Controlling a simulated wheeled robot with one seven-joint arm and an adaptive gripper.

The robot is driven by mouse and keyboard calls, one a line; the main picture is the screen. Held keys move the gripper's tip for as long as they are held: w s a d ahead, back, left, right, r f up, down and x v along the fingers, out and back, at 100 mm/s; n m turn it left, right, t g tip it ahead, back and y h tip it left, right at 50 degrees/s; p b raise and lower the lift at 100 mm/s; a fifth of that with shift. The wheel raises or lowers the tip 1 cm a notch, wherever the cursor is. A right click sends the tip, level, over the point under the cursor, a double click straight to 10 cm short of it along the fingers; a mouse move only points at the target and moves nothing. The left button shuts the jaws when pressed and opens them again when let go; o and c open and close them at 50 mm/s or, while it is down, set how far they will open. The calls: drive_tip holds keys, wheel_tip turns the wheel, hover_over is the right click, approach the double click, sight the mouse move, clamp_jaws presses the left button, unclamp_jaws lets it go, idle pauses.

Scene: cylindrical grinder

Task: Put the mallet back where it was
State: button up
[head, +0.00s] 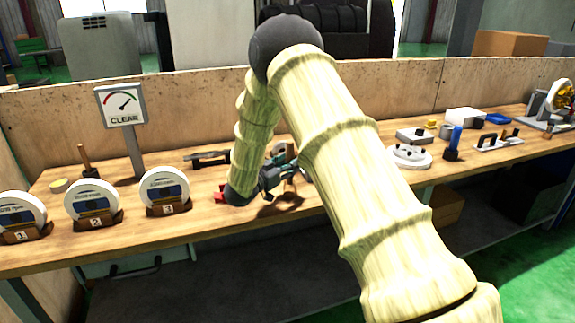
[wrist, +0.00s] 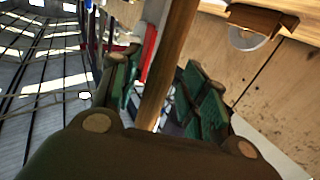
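My gripper (head: 287,168) is low over the middle of the bench in the head view, partly hidden by my arm. In the wrist view, the two green-padded fingers (wrist: 155,75) stand apart. A brown wooden bar like a mallet handle (wrist: 168,60) runs between them, close to the right finger. A gap shows between the bar and the left finger. I cannot tell whether the fingers press on it.
Several numbered wheels in brown cradles, including wheel 3 (head: 166,190), line the front left of the bench (head: 215,230). A gauge sign (head: 122,106) stands behind them. A small red object (head: 219,197) lies near my gripper. A white round fixture (head: 411,156) and blue-handled tool (head: 453,141) are rightward.

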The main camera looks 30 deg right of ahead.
drive_tip(key=shift+r, duration=0.1)
drive_tip(key=b+v, duration=0.2)
drive_tip(key=v, duration=1)
